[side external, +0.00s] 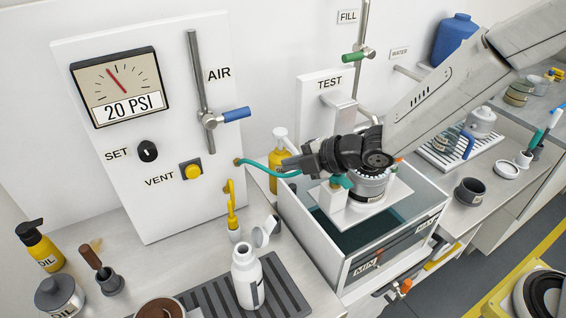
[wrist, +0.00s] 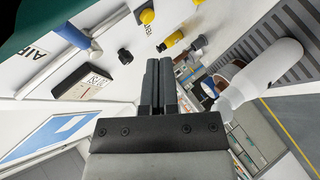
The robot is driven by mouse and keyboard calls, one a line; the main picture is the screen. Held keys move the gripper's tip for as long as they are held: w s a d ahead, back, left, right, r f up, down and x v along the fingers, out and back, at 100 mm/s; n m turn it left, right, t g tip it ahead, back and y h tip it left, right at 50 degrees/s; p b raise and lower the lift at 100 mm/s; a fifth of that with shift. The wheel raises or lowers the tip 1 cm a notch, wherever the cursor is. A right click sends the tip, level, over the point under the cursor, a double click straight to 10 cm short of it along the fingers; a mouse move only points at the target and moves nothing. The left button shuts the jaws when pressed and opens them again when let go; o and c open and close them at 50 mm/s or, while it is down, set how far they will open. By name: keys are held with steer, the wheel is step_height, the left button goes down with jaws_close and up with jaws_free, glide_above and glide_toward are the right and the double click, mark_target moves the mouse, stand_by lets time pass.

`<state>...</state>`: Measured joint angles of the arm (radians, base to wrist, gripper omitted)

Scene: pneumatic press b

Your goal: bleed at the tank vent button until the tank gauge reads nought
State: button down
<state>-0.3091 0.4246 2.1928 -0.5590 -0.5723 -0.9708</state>
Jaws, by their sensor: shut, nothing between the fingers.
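The gauge (side external: 118,85) on the white panel reads 20 PSI, its red needle leaning left of upright. The gauge housing also shows at the left in the wrist view (wrist: 84,84). The yellow VENT button (side external: 194,171) sits below the gauge, right of the black SET knob (side external: 147,151). The button also shows near the top of the wrist view (wrist: 146,16). My gripper (side external: 288,167) is shut and empty.
An AIR valve with a blue handle (side external: 236,114) stands out from the panel. A teal hose (side external: 262,170) runs between panel and gripper. Below are the open water tank (side external: 408,238), a yellow bottle (side external: 279,168) and a white bottle (side external: 247,278). Space before the button looks clear.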

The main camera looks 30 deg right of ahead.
mark_target(190, 177)
steer(key=w+a+f+m+t+y, duration=0.1)
steer(key=a+f, duration=0.3)
steer(key=a, duration=0.4)
steer(key=w+a+f+m+t+y, duration=0.1)
steer(key=a+f+y, duration=0.3)
steer(key=a, duration=0.4)
steer(key=shift+w+m, duration=0.6)
steer(key=shift+w+f, duration=0.1)
steer(key=shift+w, duration=0.05)
steer(key=w, duration=0.8)
steer(key=shift+w, duration=0.25)
steer(key=shift+w, duration=0.2)
stand_by(1.6)
steer(key=shift+w, duration=0.25)
steer(key=shift+w, duration=0.5)
stand_by(2.0)
